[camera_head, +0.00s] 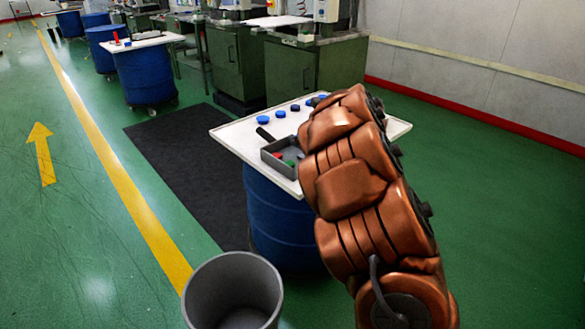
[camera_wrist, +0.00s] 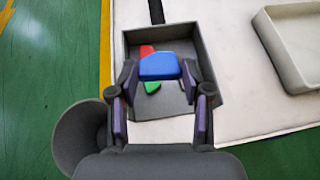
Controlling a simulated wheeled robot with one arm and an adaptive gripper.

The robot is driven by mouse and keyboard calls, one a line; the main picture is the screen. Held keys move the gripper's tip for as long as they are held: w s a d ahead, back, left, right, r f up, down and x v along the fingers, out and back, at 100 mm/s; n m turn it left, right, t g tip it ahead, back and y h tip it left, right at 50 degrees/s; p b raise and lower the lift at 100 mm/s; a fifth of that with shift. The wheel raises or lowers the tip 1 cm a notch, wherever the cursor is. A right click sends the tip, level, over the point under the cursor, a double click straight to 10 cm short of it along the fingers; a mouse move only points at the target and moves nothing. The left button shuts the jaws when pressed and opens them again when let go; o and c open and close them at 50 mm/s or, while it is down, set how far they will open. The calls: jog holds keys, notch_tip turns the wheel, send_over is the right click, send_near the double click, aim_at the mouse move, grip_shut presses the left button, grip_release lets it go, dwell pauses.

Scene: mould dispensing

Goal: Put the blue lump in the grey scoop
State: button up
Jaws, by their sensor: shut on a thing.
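The blue lump (camera_wrist: 160,67) is between my gripper's (camera_wrist: 158,75) fingertips in the wrist view, and the gripper is shut on it. The lump appears over the inside of the grey scoop (camera_wrist: 211,68); its height above the scoop floor is hard to tell. A red lump (camera_wrist: 147,50) and a green lump (camera_wrist: 152,87) lie in the scoop, partly covered by the blue one. In the head view the scoop (camera_head: 279,168) sits near the table's left front edge, with its dark handle pointing back. My arm hides the gripper and the held lump there.
The white table top (camera_head: 233,138) rests on a blue drum (camera_head: 275,222). Several blue pieces (camera_head: 263,120) stand along its back. A pale tray (camera_wrist: 266,38) lies right of the scoop in the wrist view. A grey bin (camera_head: 200,296) stands on the floor in front.

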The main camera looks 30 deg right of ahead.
jog(key=shift+s+d+f+b, duration=0.15)
jog(key=shift+d+f+b, duration=0.15)
jog(key=shift+f, duration=1.4)
jog(key=shift+s+d+f+b, duration=0.2)
jog(key=shift+d+f, duration=0.2)
jog(key=shift+f, duration=1.25)
jog(key=shift+s+d+f+b, duration=0.1)
jog(key=shift+d+f+b, duration=0.2)
jog(key=shift+f, duration=1.4)
jog(key=shift+f, duration=0.1)
jog(key=o, duration=0.8)
